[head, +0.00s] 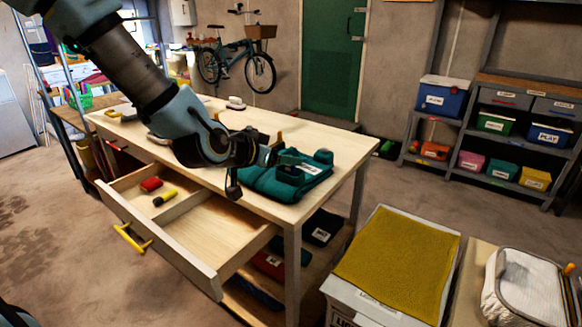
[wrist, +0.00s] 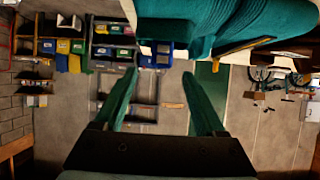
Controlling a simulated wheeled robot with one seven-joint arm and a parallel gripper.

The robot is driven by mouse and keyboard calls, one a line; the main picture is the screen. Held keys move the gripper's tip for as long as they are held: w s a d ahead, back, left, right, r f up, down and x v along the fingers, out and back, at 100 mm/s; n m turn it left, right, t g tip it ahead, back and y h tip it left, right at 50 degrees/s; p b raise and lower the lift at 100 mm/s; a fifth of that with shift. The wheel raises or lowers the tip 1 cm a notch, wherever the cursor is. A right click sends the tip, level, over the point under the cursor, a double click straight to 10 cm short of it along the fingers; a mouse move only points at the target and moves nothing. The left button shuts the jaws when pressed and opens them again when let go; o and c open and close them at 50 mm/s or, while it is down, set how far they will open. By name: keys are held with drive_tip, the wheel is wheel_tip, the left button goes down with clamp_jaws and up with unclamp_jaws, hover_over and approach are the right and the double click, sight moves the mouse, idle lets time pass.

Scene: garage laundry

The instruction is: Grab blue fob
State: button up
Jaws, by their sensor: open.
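I cannot make out a blue fob clearly in either view. A folded teal cloth or garment (head: 262,185) lies on the right end of the wooden workbench (head: 335,146); a darker piece with a pale label sits on it. The teal bundle also fills the upper right of the wrist view (wrist: 225,20). My gripper (head: 277,153) is just over the bundle's left side in the head view. In the wrist view its two teal fingers (wrist: 160,78) are apart with nothing between them. My wrist hides part of the bench top.
The bench's drawer (head: 235,228) is pulled out, with a red item (head: 151,184) and a yellow-and-black item (head: 165,198) inside. A white bin with a mustard cloth (head: 395,262) stands at front right. Shelves with labelled bins (head: 497,123) stand behind. Floor between is clear.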

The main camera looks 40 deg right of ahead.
drive_tip(key=shift+p+x, duration=1)
drive_tip(key=shift+x, duration=2.5)
drive_tip(key=shift+c, duration=0.2)
clamp_jaws()
